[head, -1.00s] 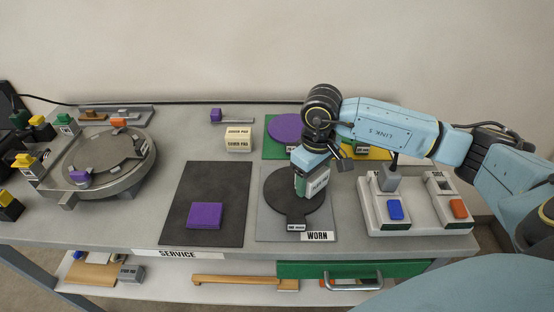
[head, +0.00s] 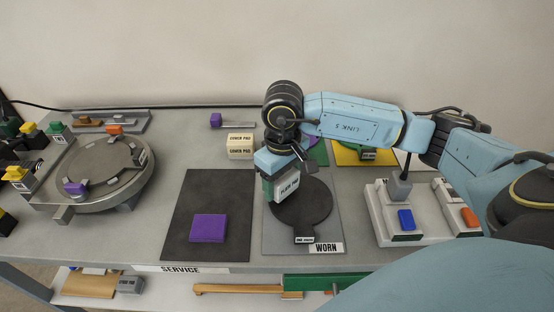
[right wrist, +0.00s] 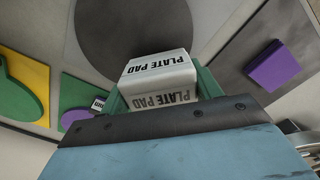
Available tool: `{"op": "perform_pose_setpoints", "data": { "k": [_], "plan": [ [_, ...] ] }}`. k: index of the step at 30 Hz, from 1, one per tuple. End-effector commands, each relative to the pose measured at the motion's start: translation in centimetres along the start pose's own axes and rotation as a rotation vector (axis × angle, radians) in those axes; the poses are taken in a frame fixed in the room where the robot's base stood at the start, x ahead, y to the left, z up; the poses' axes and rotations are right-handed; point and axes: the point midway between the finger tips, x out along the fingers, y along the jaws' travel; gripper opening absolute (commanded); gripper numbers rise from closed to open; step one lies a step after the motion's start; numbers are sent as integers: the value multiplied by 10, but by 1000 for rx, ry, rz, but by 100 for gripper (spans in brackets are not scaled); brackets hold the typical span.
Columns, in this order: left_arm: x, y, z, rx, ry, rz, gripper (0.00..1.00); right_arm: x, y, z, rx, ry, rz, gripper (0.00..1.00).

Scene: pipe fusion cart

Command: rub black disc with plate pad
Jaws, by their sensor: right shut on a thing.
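The black disc (head: 308,207), with a small labelled tab at its front, lies on the grey WORN mat (head: 275,241). My right gripper (head: 282,187) is shut on the white plate pad (head: 288,187), over the left part of the disc. In the right wrist view the pad (right wrist: 158,68) sits between the green fingers of the gripper (right wrist: 163,92), with the dark disc (right wrist: 135,28) beyond it. I cannot tell whether the pad's underside touches the disc. The pad and arm hide the disc's back left part. My left gripper is not in view.
A dark mat with a purple block (head: 208,228) lies left of the WORN mat. Cover pads (head: 240,146) stand behind. A switch box (head: 405,222) with blue and orange buttons is at the right. A round metal fixture (head: 95,170) is at the left.

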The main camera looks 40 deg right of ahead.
Motion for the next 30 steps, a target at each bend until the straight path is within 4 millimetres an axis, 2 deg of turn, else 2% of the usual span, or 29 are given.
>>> {"op": "perform_pose_setpoints", "data": {
  "k": [1, 10, 18, 30],
  "plan": [
    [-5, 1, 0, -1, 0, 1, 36, -8, 1, 0, 2, 2, 1, 42],
    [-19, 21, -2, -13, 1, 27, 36, -35, 4, 3, 11, 2, 1, 42],
    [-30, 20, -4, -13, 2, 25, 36, -59, 7, 6, 19, 3, 0, 42],
    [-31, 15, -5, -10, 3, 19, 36, -63, 7, 7, 21, 1, 1, 42]
  ]
}}
